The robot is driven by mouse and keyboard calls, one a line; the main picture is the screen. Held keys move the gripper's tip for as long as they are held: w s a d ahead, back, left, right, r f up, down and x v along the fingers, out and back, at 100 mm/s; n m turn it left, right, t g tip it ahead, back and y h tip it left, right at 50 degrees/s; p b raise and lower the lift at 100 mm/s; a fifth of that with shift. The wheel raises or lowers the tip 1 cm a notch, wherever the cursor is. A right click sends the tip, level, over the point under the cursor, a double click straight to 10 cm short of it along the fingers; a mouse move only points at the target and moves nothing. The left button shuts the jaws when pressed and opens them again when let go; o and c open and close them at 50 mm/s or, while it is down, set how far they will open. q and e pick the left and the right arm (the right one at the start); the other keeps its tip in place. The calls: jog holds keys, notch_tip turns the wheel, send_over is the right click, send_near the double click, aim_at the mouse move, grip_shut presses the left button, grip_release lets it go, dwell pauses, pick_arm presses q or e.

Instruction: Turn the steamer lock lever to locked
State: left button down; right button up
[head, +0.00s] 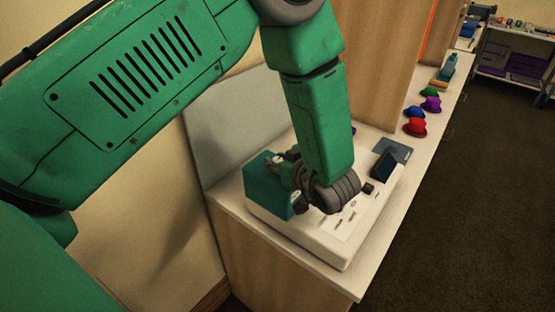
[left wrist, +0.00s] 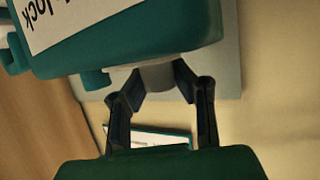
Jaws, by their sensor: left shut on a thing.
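The steamer (head: 318,246) is a white unit on the counter, with a teal block (head: 262,190) at its left end. My left gripper (head: 284,168) is at the top of this block, partly hidden by its own wrist. In the left wrist view, the teal block (left wrist: 120,48) carries a white label (left wrist: 85,15) on which "lock" can be read. My gripper's dark fingers (left wrist: 157,88) are shut on a pale grey piece (left wrist: 155,76) beside the block, seemingly the lock lever. The lever's full shape and position are hidden. My right gripper is not in view.
Red (head: 415,127), purple (head: 431,104) and green hats lie further along the counter (head: 420,160). A dark tilted panel (head: 384,166) stands on the steamer's right side. A grey board (head: 232,125) rises behind it. Open floor (head: 470,200) lies to the right.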

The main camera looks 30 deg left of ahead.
pick_arm(q)
jog(key=shift+s+d+f, duration=0.15)
jog(key=shift+f, duration=0.05)
jog(key=c, duration=1.3)
grip_release()
jog(key=shift+d+r, duration=0.1)
jog(key=shift+r, duration=0.05)
jog(key=shift+d, duration=0.1)
jog(key=shift+d+r, duration=0.15)
jog(key=shift+d, duration=0.1)
jog(key=v, duration=1.1)
jog(key=shift+s+d, duration=0.15)
jog(key=shift+d, duration=0.05)
jog(key=shift+a, duration=0.1)
